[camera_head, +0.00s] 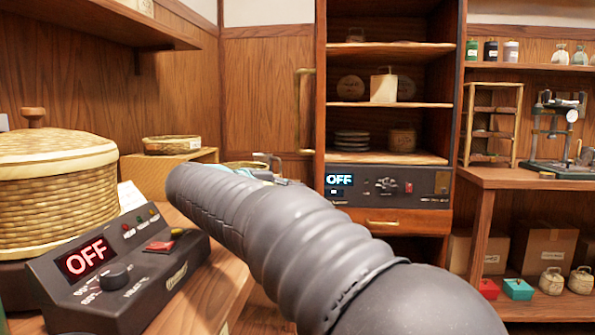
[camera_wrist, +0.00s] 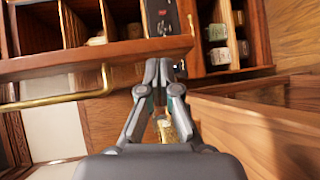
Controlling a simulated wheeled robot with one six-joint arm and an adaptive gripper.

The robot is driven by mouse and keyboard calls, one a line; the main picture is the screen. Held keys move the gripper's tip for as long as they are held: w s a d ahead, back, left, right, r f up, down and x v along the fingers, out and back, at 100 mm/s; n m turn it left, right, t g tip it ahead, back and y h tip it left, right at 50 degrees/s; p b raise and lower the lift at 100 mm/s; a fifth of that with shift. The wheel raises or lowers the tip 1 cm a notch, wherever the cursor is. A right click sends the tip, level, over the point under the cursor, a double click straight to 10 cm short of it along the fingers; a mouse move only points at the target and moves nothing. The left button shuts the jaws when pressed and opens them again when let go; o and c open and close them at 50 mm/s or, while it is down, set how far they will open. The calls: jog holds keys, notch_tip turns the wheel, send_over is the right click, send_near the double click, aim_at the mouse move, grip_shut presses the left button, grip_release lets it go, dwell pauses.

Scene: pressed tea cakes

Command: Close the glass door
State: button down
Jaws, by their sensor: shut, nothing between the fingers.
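The glass door is seen nearly edge-on in the head view as a tall wooden frame (camera_head: 320,95) at the left of the open-looking shelf cabinet (camera_head: 455,100). Its brass handle (camera_head: 299,112) sticks out to the left; the glass itself cannot be made out. In the wrist view the door frame (camera_wrist: 75,62) crosses the picture, with the brass handle (camera_wrist: 60,98) beside it. My gripper (camera_wrist: 165,72) is shut and empty, its fingertips close to the frame's end; contact cannot be told. In the head view my arm mostly hides the gripper (camera_head: 266,160).
The cabinet holds plates, wrapped cakes and a control panel (camera_head: 386,186) reading OFF. A steamer basket (camera_head: 55,165) and a black control box (camera_head: 120,275) stand on the left counter. A right-hand bench (camera_head: 530,177) carries a rack and a press.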

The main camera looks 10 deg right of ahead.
jog(key=w+a+r+h, duration=0.2)
jog(key=w+a+r, duration=0.1)
jog(key=a, duration=0.2)
jog(key=w+d+t, duration=0.1)
jog(key=w+d, duration=0.4)
jog(key=d, duration=0.3)
jog(key=shift+d, duration=0.4)
jog(key=shift+s+d, duration=0.1)
jog(key=shift+s, duration=0.05)
